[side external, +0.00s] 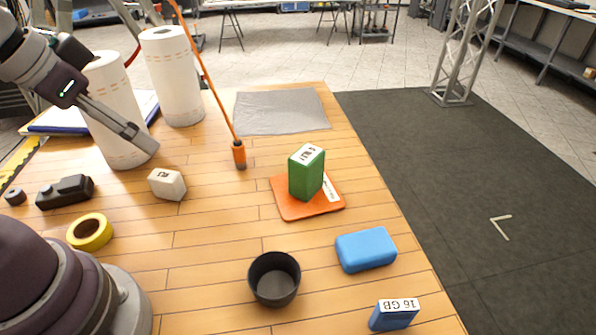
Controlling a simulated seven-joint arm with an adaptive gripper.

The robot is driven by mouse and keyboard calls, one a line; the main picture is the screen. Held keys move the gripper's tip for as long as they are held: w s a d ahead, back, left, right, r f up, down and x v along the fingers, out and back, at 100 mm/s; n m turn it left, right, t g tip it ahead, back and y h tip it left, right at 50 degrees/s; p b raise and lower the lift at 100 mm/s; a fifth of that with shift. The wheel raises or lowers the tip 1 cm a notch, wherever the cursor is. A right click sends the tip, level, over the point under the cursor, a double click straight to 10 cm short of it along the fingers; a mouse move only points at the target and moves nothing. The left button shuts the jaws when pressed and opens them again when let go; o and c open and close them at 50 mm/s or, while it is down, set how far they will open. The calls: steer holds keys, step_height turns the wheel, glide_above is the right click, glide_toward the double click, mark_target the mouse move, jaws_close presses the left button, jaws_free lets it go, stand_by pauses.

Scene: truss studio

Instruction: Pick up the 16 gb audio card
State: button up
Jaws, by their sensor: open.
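The 16 gb audio card (393,317) is a small blue block with a white label on top reading 16 GB. It stands at the front right of the wooden table, near the table's right edge. My gripper (148,147) is at the upper left, in front of a white paper roll, far from the card. It is open, and nothing shows between its fingers.
A plain blue block (366,250) lies just behind the card, and a dark cup (274,279) stands left of it. A green block (306,178) stands on an orange mat (290,209). A white block (167,184), yellow tape (90,231) and paper rolls (173,80) are at left.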

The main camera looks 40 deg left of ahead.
steer(key=shift+c, duration=0.4)
steer(key=m+g+h, duration=0.3)
steer(key=m+h, duration=0.1)
steer(key=m, duration=0.7)
glide_above(398, 305)
steer(key=s+a, duration=0.1)
steer(key=a, duration=0.1)
step_height(398, 305, down, 10)
steer(key=x, duration=1)
steer(key=shift+s+a+f, duration=0.15)
steer(key=shift+s+a, duration=0.1)
steer(key=shift+s, duration=0.05)
jaws_close()
